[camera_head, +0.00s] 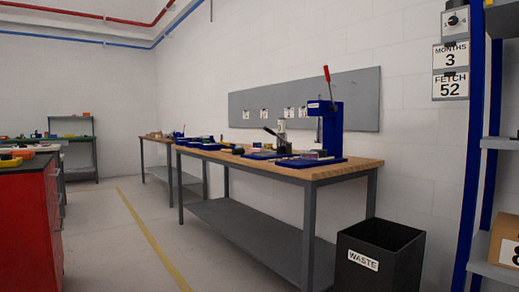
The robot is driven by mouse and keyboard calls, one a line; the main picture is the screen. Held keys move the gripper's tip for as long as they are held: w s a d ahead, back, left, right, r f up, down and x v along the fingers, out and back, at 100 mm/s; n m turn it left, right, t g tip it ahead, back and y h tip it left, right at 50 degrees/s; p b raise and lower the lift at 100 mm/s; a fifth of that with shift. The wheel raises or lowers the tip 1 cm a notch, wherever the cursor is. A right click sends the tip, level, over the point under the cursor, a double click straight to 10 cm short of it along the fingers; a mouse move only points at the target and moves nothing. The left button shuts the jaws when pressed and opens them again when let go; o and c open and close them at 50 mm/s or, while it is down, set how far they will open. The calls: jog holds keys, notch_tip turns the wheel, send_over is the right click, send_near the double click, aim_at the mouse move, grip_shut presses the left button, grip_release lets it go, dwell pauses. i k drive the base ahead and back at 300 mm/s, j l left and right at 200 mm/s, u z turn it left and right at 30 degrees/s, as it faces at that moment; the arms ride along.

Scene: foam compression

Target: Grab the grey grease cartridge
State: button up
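I cannot make out a grey grease cartridge for certain at this distance. A wooden-topped workbench (330,170) runs along the right wall. On it, a small grey upright device (282,136) with a dark lever stands left of a blue press (331,128) with a red-tipped handle. Small items lie on blue mats (310,162) around them, too small to identify. My gripper is not in view.
A black waste bin (378,256) stands at the bench's near right end. Blue-posted shelving (478,150) is at the far right. A red cabinet (30,225) is at left. The floor (120,225) between, with a yellow line, is clear.

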aim_at(281, 121)
jog(key=i+z, duration=0.1)
jog(key=z, duration=0.3)
jog(key=j+z, duration=0.15)
jog(key=z, duration=0.25)
jog(key=i+j+z, duration=0.1)
jog(key=z, duration=0.3)
jog(key=i+j+z, duration=0.2)
jog(key=j+z, duration=0.15)
jog(key=j, duration=0.45)
jog(key=i+j+z, duration=0.15)
jog(key=j+z, duration=0.2)
jog(key=j, duration=0.5)
jog(key=j+z, duration=0.35)
jog(key=j, duration=0.55)
